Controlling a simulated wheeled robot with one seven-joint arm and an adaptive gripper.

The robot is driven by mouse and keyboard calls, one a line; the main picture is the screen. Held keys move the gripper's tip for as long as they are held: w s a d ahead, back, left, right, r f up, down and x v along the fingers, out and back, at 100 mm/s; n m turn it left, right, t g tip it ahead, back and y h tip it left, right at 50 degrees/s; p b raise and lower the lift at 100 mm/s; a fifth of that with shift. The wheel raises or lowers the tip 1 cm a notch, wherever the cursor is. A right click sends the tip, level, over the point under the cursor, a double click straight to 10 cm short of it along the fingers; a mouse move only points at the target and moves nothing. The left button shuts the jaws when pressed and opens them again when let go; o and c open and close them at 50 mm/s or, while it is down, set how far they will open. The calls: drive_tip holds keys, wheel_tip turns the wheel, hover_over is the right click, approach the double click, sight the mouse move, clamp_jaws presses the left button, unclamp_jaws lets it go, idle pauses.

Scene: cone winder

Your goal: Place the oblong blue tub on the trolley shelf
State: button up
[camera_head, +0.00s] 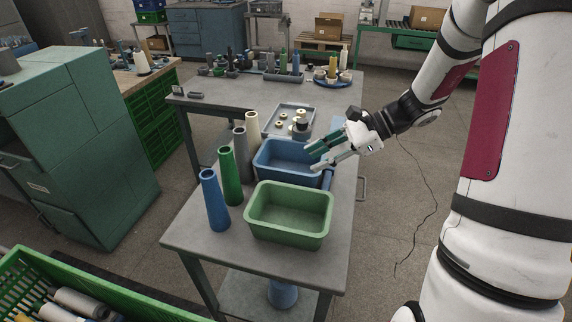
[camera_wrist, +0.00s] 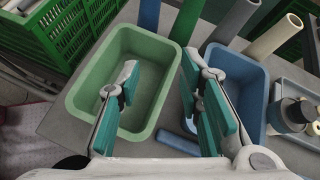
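The oblong blue tub (camera_head: 272,174) stands on the grey trolley top (camera_head: 190,236), behind an oblong green tub (camera_head: 290,237). In the wrist view the blue tub (camera_wrist: 252,72) is at right and the green tub (camera_wrist: 82,92) at left. My gripper (camera_head: 314,158) is open and empty, its fingers over the right part of the blue tub in the head view. In the wrist view my gripper (camera_wrist: 160,65) has one finger over the green tub and the other near the gap between the tubs. The trolley's lower shelf (camera_head: 245,292) is partly hidden below the top.
Blue (camera_head: 214,202), green (camera_head: 231,176), grey and cream cones stand left of the tubs. A small blue bar (camera_head: 327,181) lies by the blue tub's right end. A grey tray (camera_head: 283,119) with small parts is behind. A blue object (camera_head: 283,293) stands on the lower shelf.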

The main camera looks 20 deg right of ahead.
sight(304, 174)
drive_tip(key=w+d+f+m+t+y, duration=0.1)
drive_tip(key=w+d+f+m+t, duration=0.3)
drive_tip(key=d+f+m, duration=0.3)
drive_tip(key=shift+n, duration=0.6)
drive_tip(key=b+x, duration=0.1)
drive_tip(key=x, duration=0.2)
drive_tip(key=b+x, duration=0.1)
drive_tip(key=x, duration=0.2)
drive_tip(key=b+x, duration=0.1)
drive_tip(key=x, duration=0.2)
drive_tip(key=shift+s+a+f, duration=0.1)
drive_tip(key=shift+a+f, duration=0.05)
drive_tip(key=shift+f, duration=0.2)
drive_tip(key=b+x, duration=0.2)
drive_tip(key=x, duration=0.3)
drive_tip(key=shift+w+f, duration=0.1)
drive_tip(key=shift+w, duration=0.15)
clamp_jaws()
